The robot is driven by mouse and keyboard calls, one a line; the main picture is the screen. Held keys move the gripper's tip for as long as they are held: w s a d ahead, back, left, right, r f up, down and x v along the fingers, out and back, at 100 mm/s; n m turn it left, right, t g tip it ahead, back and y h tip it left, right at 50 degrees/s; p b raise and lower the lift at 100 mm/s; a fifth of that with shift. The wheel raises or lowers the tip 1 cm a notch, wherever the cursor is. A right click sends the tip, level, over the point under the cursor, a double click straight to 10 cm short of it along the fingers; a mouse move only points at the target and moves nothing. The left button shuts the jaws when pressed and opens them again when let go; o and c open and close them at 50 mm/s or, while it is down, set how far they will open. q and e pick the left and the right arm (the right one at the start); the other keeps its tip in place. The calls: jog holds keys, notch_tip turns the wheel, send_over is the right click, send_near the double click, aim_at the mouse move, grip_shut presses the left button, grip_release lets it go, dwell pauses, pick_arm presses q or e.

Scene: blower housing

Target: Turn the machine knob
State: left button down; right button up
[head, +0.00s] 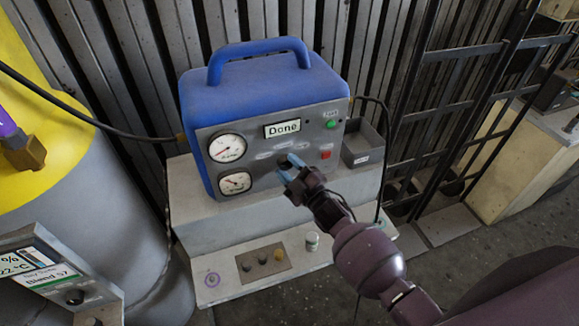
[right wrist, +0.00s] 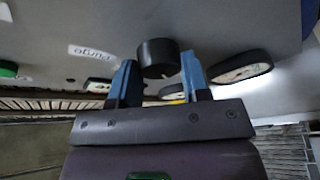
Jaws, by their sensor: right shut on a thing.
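The machine (head: 250,95) is a blue housing with a top handle and a grey front panel, standing on a grey bench. Its small display (head: 282,128) reads "Done". The black round knob (right wrist: 157,55) sticks out of the panel and shows between the two blue fingers in the right wrist view. My right gripper (head: 292,167) reaches the middle of the panel from the lower right and is shut on the knob. In the head view the gripper mostly hides the knob. My left gripper is not in view.
Two round gauges (head: 228,148) sit left of the knob. A green button (head: 331,124) and a red button (head: 326,155) sit to its right. A grey open box (head: 362,148) stands beside the machine. A yellow and grey drum (head: 110,185) is at the left.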

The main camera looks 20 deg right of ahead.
dwell(0.3)
jog(key=o, duration=0.9)
jog(key=b+v, duration=0.1)
jog(key=v, duration=0.9)
jog(key=shift+s+d+f, duration=0.1)
jog(key=shift+s+f, duration=0.05)
jog(key=shift+s, duration=0.2)
